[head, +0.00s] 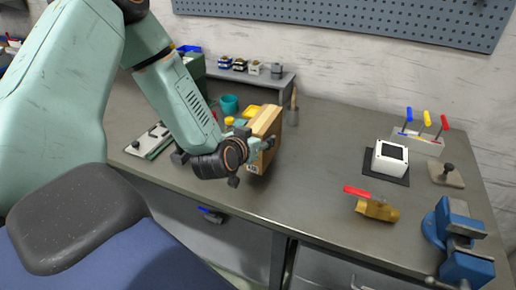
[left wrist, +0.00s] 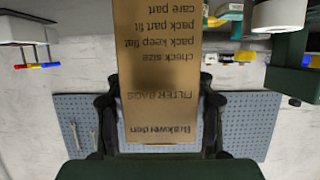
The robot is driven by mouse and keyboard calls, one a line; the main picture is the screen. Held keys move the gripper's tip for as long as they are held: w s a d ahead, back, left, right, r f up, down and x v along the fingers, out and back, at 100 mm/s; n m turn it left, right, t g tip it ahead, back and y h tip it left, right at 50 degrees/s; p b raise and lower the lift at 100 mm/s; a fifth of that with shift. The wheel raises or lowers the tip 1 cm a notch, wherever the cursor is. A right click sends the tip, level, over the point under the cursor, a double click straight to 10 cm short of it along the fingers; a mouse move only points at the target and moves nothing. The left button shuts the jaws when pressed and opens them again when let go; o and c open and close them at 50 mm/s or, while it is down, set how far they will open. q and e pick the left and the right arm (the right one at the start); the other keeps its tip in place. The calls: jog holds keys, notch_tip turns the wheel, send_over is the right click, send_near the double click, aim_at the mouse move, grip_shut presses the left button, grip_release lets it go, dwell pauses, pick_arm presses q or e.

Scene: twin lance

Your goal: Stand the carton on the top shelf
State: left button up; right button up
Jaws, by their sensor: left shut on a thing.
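A brown cardboard carton (head: 264,122) is held by my left gripper (head: 258,148) over the workbench, near its front middle. The carton stands roughly upright with a slight tilt; whether its base clears the bench I cannot tell. In the left wrist view the carton (left wrist: 156,60) fills the middle, its printed text upside down. The fingers of my left gripper (left wrist: 160,112) are on both sides of it. A low grey shelf (head: 283,82) stands at the back of the bench, against the wall, with small containers on top. My right gripper is not in view.
A teal cup (head: 229,104) and a yellow item stand behind my left wrist. Bench between carton and device is clear.

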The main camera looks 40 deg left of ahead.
pick_arm(q)
jog(key=shift+s+d+f+b, duration=0.1)
jog(key=shift+f+b, duration=0.1)
jog(key=shift+f, duration=0.4)
jog(key=shift+s+d+f+b, duration=0.1)
jog(key=shift+f+b, duration=0.1)
jog(key=shift+f, duration=0.4)
jog(key=shift+s+a, duration=0.15)
jog(key=shift+w+f, duration=0.2)
jog(key=shift+w, duration=0.05)
jog(key=o, duration=1.1)
jog(key=shift+f, duration=0.1)
jog(key=shift+c, duration=0.2)
jog(key=o, duration=0.3)
jog(key=shift+s, duration=0.1)
jog(key=shift+o, duration=0.6)
jog(key=shift+s+r, duration=0.15)
jog(key=shift+r, duration=0.05)
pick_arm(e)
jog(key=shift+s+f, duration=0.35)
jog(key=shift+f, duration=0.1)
pick_arm(q)
jog(key=shift+f, duration=0.1)
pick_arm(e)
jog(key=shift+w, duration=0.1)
pick_arm(q)
jog(key=shift+w, duration=0.25)
